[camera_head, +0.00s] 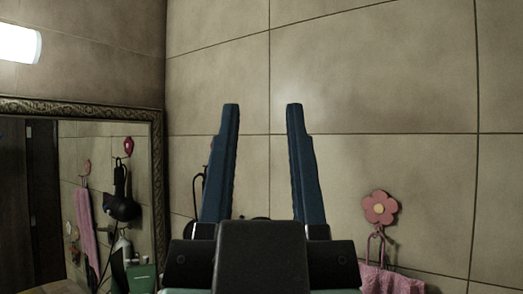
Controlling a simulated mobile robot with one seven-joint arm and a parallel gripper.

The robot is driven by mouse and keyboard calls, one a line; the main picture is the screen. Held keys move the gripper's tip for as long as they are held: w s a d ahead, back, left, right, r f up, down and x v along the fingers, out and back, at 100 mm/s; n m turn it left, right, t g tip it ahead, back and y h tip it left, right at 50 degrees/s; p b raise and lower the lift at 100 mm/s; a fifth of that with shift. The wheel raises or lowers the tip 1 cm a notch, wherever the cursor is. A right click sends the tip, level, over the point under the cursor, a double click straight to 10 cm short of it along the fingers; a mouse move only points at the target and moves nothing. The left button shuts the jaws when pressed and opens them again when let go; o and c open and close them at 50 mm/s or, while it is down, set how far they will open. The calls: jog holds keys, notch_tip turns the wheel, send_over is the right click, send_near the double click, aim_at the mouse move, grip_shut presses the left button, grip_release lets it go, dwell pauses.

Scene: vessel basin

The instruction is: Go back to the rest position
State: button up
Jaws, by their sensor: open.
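My gripper (262,108) is in the lower middle of the head view, pointing up and away in front of the tiled wall. Its two dark blue fingers stand wide apart. Nothing is between them except the view of the wall behind. The dark gripper body fills the bottom middle and hides what lies behind it. No basin or vessel shows in this view.
A framed mirror (160,190) is on the left and reflects a pink towel and a hair dryer. A pink flower hook (380,208) with a pink towel (392,281) is on the right. A lit lamp (20,43) is at upper left. The upper wall is bare.

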notch_tip(320, 180, down, 10)
jog(key=b, duration=0.9)
jog(key=shift+w+r, duration=0.15)
jog(key=shift+r, duration=0.05)
jog(key=shift+a, duration=0.1)
